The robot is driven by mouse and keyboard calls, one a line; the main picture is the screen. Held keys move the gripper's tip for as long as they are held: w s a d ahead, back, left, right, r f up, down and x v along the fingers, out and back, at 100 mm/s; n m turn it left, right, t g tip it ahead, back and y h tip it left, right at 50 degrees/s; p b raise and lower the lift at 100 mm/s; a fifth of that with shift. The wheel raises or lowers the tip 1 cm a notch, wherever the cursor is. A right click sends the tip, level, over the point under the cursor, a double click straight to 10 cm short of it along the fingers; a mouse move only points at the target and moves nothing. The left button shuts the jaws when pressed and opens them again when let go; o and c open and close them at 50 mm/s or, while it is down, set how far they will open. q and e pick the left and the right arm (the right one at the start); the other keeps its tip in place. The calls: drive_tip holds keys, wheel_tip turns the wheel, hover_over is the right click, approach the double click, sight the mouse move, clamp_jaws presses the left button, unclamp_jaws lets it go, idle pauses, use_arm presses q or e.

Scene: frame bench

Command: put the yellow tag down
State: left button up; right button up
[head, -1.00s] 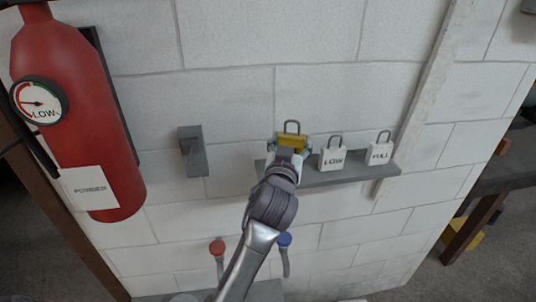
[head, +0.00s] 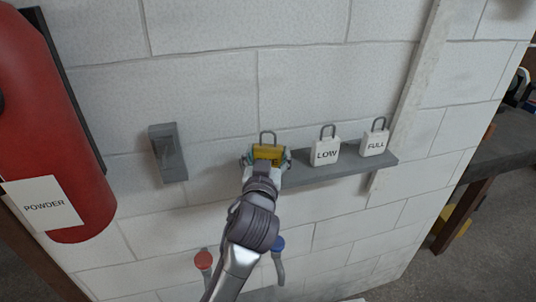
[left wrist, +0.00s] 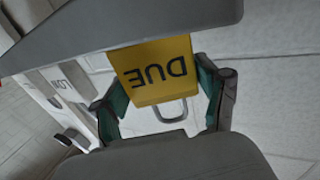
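The yellow tag (head: 268,152) is shaped like a padlock with a grey shackle on top. It is at the left end of the grey wall shelf (head: 310,174). My left gripper (head: 267,158) has a finger at each side edge of it and appears shut on it. In the left wrist view the tag (left wrist: 158,72) reads "DUE" upside down, between the green finger pads, with its lower edge close to the shelf (left wrist: 190,18). Whether it touches the shelf is hidden. My right gripper is not in view.
White tags marked LOW (head: 326,153) and FULL (head: 375,143) stand on the shelf to the right. A grey wall bracket (head: 168,153) and a red extinguisher (head: 60,130) are left. Red (head: 203,260) and blue (head: 278,244) knobs are below.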

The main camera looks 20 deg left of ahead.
use_arm(q)
drive_tip(key=shift+o, duration=0.9)
drive_tip(key=shift+s+d+r, duration=0.1)
drive_tip(key=shift+s+d, duration=0.05)
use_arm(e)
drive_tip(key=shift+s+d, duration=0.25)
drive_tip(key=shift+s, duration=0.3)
